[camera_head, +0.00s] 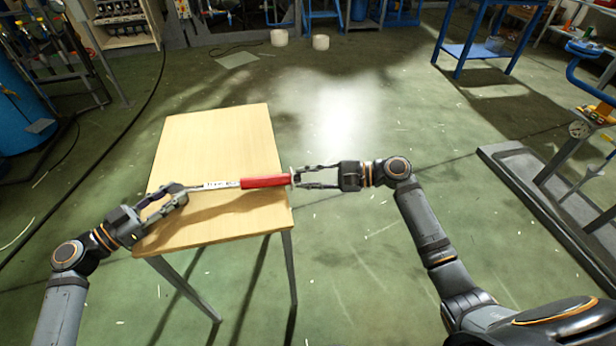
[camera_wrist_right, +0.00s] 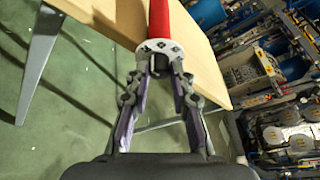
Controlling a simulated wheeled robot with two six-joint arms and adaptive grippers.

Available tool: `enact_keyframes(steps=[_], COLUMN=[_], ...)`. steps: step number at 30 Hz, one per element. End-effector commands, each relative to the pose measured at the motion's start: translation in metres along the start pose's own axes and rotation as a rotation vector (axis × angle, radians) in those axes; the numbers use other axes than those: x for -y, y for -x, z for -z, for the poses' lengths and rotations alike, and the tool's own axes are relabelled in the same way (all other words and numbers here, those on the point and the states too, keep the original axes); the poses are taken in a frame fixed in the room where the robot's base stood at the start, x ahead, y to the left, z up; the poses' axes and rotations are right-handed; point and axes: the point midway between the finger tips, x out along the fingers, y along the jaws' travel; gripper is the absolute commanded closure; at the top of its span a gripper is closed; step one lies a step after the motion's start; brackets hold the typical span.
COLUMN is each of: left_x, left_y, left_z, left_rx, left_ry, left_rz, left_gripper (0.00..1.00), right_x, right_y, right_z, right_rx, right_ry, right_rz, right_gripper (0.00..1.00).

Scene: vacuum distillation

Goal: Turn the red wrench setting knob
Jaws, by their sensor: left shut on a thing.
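The torque wrench has a red handle (camera_head: 265,182) and a silver shaft (camera_head: 217,185), and is held level above the wooden table. My left gripper (camera_head: 182,190) is shut on the shaft end at the left. The setting knob (camera_head: 291,177) is a pale disc with dark holes at the handle's right end; it also shows in the right wrist view (camera_wrist_right: 160,47). My right gripper (camera_head: 301,178) points left at the knob, its fingers parted. In the right wrist view its fingertips (camera_wrist_right: 161,66) are close to the knob's rim; I cannot tell whether they touch it.
The light wooden table (camera_head: 215,135) is bare under the wrench, with dark metal legs. Open green floor lies to its right. A grey low platform (camera_head: 530,185) is at the far right, and a blue table (camera_head: 490,30) stands at the back right.

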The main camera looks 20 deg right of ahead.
Motion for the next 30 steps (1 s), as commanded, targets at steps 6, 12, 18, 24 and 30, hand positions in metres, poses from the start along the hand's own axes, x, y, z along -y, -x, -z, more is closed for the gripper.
enact_keyframes(steps=[6, 12, 18, 24, 30], left_x=[0.001, 0.001, 0.001, 0.001, 0.001], left_y=[0.001, 0.001, 0.001, 0.001, 0.001], left_z=[-0.003, -0.002, -0.002, -0.002, -0.002], left_rx=[0.006, 0.005, 0.005, 0.005, 0.005], left_ry=[0.0, 0.0, 0.0, 0.0, 0.0], left_rz=[0.004, 0.004, 0.003, 0.003, 0.002], left_gripper=[1.0, 1.0, 1.0, 1.0, 1.0], right_x=[0.0, 0.0, -0.001, -0.002, -0.002], right_y=[0.0, 0.0, 0.022, 0.072, 0.108], right_z=[0.001, 0.0, 0.001, 0.002, 0.001], right_rx=[-0.001, 0.0, -0.005, -0.008, -0.004], right_ry=[0.0, -0.001, 0.001, 0.001, -0.001], right_rz=[0.0, 0.0, -0.004, -0.008, -0.004], right_gripper=[0.55, 0.55, 0.55, 0.55, 0.55])
